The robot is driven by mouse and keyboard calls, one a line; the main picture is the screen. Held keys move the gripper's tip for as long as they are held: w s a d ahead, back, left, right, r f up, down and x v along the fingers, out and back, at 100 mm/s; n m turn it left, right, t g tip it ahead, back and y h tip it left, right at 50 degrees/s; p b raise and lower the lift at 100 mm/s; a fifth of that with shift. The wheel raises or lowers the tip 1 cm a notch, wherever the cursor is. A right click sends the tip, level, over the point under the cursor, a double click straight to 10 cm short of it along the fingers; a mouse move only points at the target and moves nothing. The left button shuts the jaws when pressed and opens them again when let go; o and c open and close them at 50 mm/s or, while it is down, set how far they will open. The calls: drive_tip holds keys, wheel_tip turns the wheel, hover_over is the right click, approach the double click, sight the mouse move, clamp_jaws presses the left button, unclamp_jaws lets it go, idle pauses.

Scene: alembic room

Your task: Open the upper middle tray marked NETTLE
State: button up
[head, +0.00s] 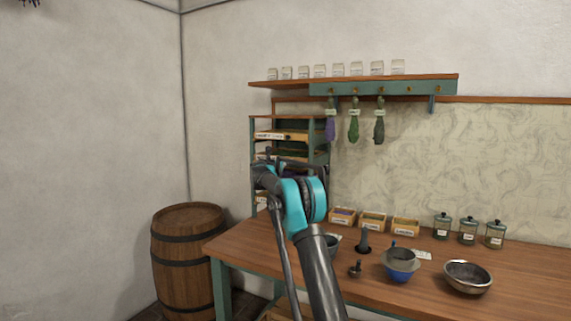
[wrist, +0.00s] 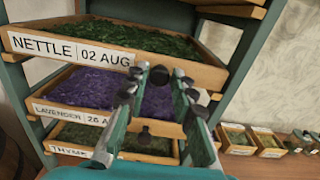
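The NETTLE tray (wrist: 70,52) is a wooden tray of dark green leaves with a white label reading NETTLE 02 AUG, at the top in the wrist view. A dark round knob (wrist: 158,76) shows at its front, right of the label. My gripper (wrist: 161,71) is open, with its fingertips on either side of this knob. I cannot tell whether they touch it. In the head view my arm covers part of the teal rack (head: 317,150), and the fingertips are hard to make out there.
Below it are a purple LAVENDER tray (wrist: 85,112) and a THYME tray (wrist: 75,150). The workbench (head: 440,305) holds small boxes, jars, bowls and a mortar. A barrel (head: 188,262) stands left. Bundles (head: 354,128) hang right of the rack.

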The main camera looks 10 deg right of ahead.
clamp_jaws()
drive_tip(key=v, duration=2.1)
drive_tip(key=o, duration=0.5)
unclamp_jaws()
drive_tip(key=v, duration=1.2)
drive_tip(key=shift+f, duration=0.1)
